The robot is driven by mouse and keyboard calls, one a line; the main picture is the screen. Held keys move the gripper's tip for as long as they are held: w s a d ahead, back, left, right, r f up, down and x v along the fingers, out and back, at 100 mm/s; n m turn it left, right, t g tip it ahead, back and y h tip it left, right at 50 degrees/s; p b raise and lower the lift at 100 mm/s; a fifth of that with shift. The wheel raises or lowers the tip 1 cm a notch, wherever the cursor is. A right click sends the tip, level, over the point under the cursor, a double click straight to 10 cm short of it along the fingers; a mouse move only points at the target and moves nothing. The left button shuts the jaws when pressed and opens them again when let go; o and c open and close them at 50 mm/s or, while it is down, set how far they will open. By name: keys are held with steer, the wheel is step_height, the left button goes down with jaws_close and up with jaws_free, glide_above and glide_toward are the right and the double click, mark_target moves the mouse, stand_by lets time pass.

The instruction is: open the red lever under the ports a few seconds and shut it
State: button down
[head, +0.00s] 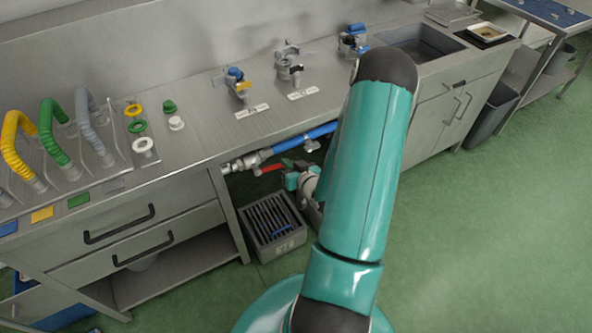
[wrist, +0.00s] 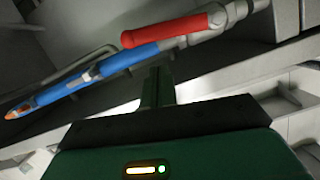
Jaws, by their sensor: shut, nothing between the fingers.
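The red lever (head: 268,169) is under the counter's front edge, beside a metal valve on a blue pipe (head: 305,137). In the wrist view the red lever (wrist: 165,30) lies near the top, roughly along the blue pipe (wrist: 85,75) and at a slight angle to it. My gripper (wrist: 157,84) shows there with its fingers together and empty, below the lever and apart from it in the picture. In the head view my gripper (head: 290,180) is just right of the lever, partly hidden by my arm. The ports (head: 288,65) stand on the counter above.
A grey crate with slats (head: 270,225) stands on the floor below the pipe. Drawers with black handles (head: 120,225) are to its left. Cupboards (head: 440,110) and a sink (head: 420,45) are to the right.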

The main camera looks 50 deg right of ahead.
mark_target(280, 167)
steer(key=f, duration=0.1)
steer(key=w+f, duration=0.1)
steer(key=shift+w+f, duration=0.2)
steer(key=shift+f, duration=0.2)
steer(key=shift+f+m+y, duration=0.5)
steer(key=shift+f+m, duration=0.35)
steer(key=shift+m, duration=0.05)
stand_by(0.3)
steer(key=w+a+f+m+t+y, duration=0.1)
steer(key=a+f+m, duration=0.4)
steer(key=m, duration=0.5)
step_height(280, 167, down, 2)
steer(key=shift+w+a+f+t+y, duration=0.1)
steer(key=shift+w+a+t+y, duration=0.2)
steer(key=shift+t+y, duration=0.55)
steer(key=shift+w+a+h, duration=0.1)
steer(key=shift+h, duration=0.15)
stand_by(0.3)
